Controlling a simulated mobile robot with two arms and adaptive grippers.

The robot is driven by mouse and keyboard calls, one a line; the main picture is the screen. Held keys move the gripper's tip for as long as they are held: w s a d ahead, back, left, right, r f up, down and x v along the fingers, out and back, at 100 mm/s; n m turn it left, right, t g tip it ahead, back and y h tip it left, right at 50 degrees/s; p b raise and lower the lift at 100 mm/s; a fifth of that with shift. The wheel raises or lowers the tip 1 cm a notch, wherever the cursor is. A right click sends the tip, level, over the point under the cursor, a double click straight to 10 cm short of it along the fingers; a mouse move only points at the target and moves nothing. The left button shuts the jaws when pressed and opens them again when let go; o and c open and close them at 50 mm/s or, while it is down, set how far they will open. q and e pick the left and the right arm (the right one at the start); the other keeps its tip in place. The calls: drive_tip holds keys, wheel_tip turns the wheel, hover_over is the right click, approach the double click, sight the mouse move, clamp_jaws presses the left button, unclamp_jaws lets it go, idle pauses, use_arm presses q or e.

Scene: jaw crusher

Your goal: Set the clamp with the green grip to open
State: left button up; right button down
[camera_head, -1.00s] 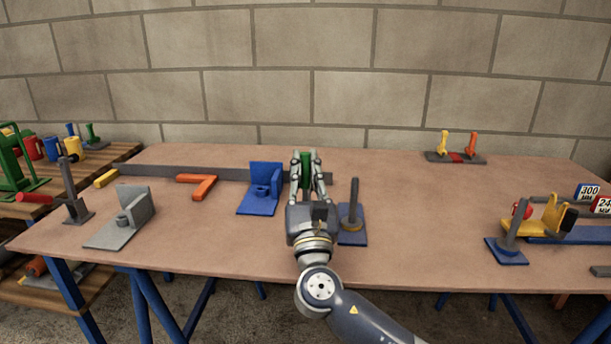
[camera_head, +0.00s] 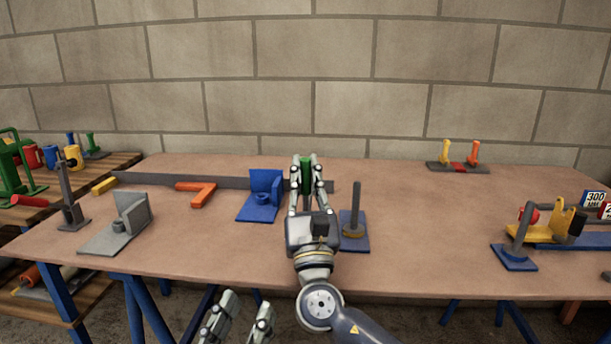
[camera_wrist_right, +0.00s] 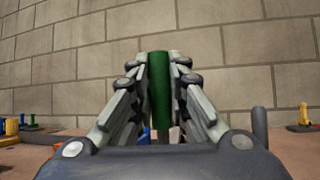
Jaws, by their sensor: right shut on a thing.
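The green grip (camera_head: 306,175) of the clamp stands upright near the back middle of the table. In the right wrist view the green grip (camera_wrist_right: 159,92) is between the two fingers. My right gripper (camera_head: 305,168) is shut on it. The clamp's base and lower parts are mostly hidden behind the gripper. My left gripper (camera_head: 237,318) is at the bottom of the head view, in front of the table and below its edge. Its two fingers are apart with nothing between them.
A blue angle bracket (camera_head: 263,197) stands close left of my right gripper, and a blue plate with a grey post (camera_head: 356,212) close right. A long grey bar (camera_head: 220,181) and an orange L-shaped piece (camera_head: 198,193) lie left.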

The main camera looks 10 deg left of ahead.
drive_tip(key=shift+f, duration=0.15)
drive_tip(key=c, duration=1.5)
unclamp_jaws()
drive_tip(key=shift+c, duration=0.2)
drive_tip(key=v, duration=1.2)
